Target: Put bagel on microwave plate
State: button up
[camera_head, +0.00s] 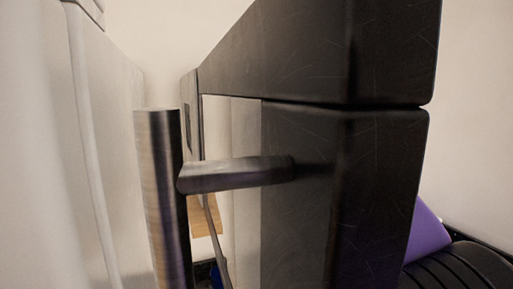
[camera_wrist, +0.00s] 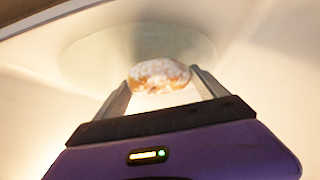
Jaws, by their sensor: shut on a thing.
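The bagel (camera_wrist: 158,74), brown with a pale, powdery-looking top, is between the fingertips of my gripper (camera_wrist: 161,82) in the wrist view. My gripper is shut on it from both sides. The round, pale microwave plate (camera_wrist: 88,52) lies behind and around the bagel in the bright cavity. I cannot tell whether the bagel touches the plate or is held above it. In the head view, the bagel, plate and gripper fingers are hidden by the dark microwave door.
The dark microwave door (camera_head: 380,190) stands close in the head view, its metal handle (camera_head: 160,195) jutting left. A pale wall or cabinet side (camera_head: 60,170) is at the left. Bright cavity walls surround my gripper in the wrist view.

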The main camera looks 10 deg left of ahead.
jog(key=shift+w+a+r+p, duration=0.1)
jog(key=shift+w+a+p, duration=0.25)
jog(key=shift+w, duration=0.25)
jog(key=shift+f, duration=0.4)
jog(key=shift+f, duration=0.1)
jog(key=o, duration=0.6)
jog(key=shift+s, duration=0.1)
jog(key=b+v, duration=0.2)
jog(key=v, duration=0.2)
jog(key=shift+d, duration=0.1)
jog(key=s+d+b, duration=0.5)
jog(key=s+d, duration=0.1)
jog(key=s, duration=0.4)
jog(key=shift+s+d+r, duration=0.3)
jog(key=shift+d+r, duration=0.05)
jog(key=shift+r, duration=0.1)
